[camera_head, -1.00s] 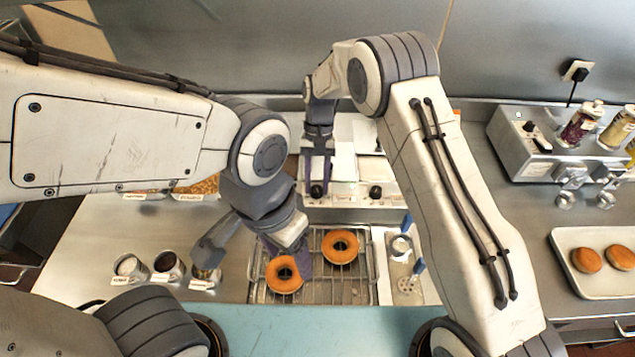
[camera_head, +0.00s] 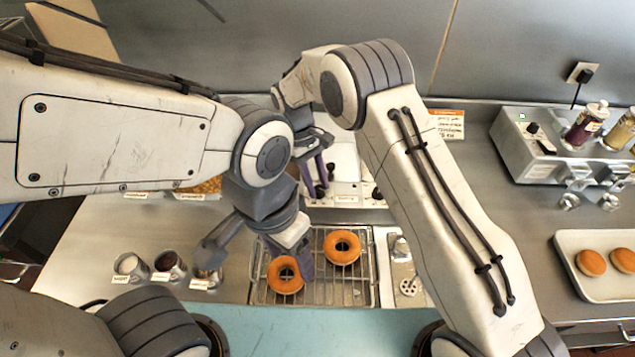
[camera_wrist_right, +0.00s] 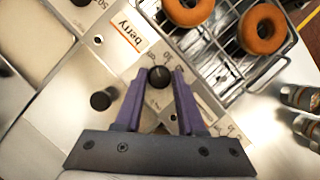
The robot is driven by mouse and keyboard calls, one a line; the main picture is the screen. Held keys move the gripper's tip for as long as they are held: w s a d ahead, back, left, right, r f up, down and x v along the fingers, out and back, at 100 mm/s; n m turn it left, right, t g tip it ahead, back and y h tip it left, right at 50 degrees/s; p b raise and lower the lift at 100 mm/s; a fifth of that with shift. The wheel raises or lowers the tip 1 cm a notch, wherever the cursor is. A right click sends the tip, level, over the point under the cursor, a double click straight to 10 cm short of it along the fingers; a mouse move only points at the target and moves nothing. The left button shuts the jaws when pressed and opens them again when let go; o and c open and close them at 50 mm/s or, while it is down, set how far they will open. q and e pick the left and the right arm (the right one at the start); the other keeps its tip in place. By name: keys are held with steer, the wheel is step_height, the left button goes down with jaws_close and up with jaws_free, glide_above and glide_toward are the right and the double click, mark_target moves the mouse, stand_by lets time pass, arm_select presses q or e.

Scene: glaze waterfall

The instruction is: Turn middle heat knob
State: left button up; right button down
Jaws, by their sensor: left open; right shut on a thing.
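My right gripper (camera_wrist_right: 158,84) is shut on a black heat knob (camera_wrist_right: 160,77), which sits between its purple fingertips in the right wrist view. Printed dial numbers show around this knob, and a "berry" label (camera_wrist_right: 131,33) is above it. Another black knob (camera_wrist_right: 102,99) stands left of the fingers, clear of them. In the head view the right gripper (camera_head: 316,182) is tilted at the front of the white unit (camera_head: 347,187). A further knob (camera_head: 377,193) is partly hidden by my right arm. My left gripper (camera_head: 287,254) is open over the wire rack, beside a donut.
Two orange donuts (camera_head: 342,247) lie on the wire rack (camera_head: 335,290) in front of the unit. Several small cups (camera_head: 168,265) stand at left. A grey machine (camera_head: 540,150) with bottles and a donut tray (camera_head: 572,242) are at right. The counter at left (camera_head: 90,235) is mostly clear.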

steer(key=shift+n, duration=0.4)
steer(key=c, duration=0.5)
jaws_free()
steer(key=b+v, duration=0.2)
steer(key=v, duration=0.8)
steer(key=shift+a+r, duration=0.15)
steer(key=shift+r, duration=0.1)
steer(key=shift+s+r+b, duration=0.1)
steer(key=shift+b, duration=0.2)
